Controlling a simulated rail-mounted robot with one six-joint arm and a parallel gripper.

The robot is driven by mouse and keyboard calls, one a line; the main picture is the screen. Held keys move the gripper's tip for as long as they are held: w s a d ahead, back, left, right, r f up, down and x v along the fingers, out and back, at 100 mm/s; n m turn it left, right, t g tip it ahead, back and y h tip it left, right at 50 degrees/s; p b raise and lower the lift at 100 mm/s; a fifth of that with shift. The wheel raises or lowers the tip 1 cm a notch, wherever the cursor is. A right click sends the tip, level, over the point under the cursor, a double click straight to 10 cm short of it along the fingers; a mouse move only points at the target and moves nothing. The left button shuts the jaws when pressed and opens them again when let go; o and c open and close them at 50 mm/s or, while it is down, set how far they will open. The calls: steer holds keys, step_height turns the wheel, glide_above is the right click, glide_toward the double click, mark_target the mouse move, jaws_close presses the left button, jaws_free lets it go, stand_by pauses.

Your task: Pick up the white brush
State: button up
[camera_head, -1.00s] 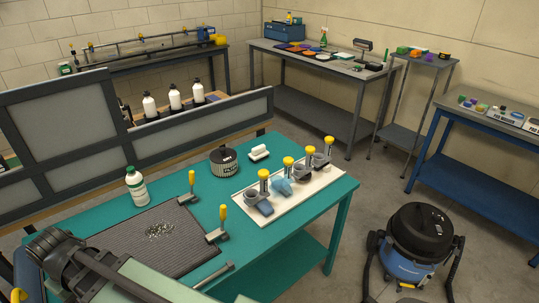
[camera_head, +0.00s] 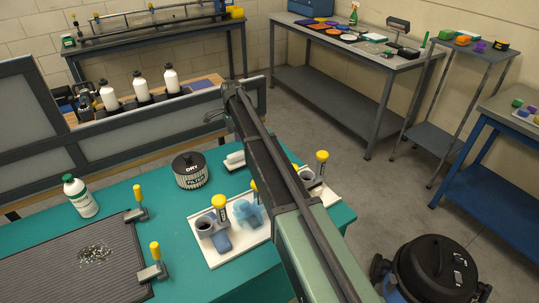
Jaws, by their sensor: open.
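The white brush (camera_head: 233,160) lies on the teal table (camera_head: 120,196), just right of the round filter. It is small and pale, and my arm hides its right end. My gripper (camera_head: 214,117) is at the far end of my arm, above and left of the brush in the picture. It appears open and empty, apart from the brush. Its fingers are small and dark here.
The filter canister (camera_head: 190,171) stands close left of the brush. A white tray (camera_head: 238,253) with grey holders, blue pieces and yellow-topped items lies in front, partly behind my arm. A white bottle (camera_head: 80,197), a ribbed mat (camera_head: 60,280) and two yellow-handled clamps (camera_head: 140,205) are left.

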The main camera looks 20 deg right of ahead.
mark_target(236, 153)
steer(key=shift+s+a, duration=0.15)
steer(key=shift+a, duration=0.55)
step_height(236, 153, down, 6)
steer(key=b, duration=0.5)
steer(key=shift+r+b, duration=0.1)
steer(key=shift+b, duration=0.3)
steer(key=shift+s+d+f+b, duration=0.1)
steer(key=shift+d+f+b, duration=0.1)
steer(key=shift+f+b, duration=0.15)
step_height(236, 153, down, 5)
steer(key=b, duration=0.4)
steer(key=shift+s+r+b, duration=0.15)
steer(key=shift+b, duration=0.15)
steer(key=shift+d+r, duration=0.1)
steer(key=shift+r, duration=0.15)
steer(key=c, duration=1.1)
steer(key=shift+o, duration=0.2)
steer(key=shift+r+p, duration=0.1)
steer(key=shift+p, duration=0.2)
step_height(236, 153, up, 20)
steer(key=p, duration=1.9)
steer(key=shift+p, duration=0.4)
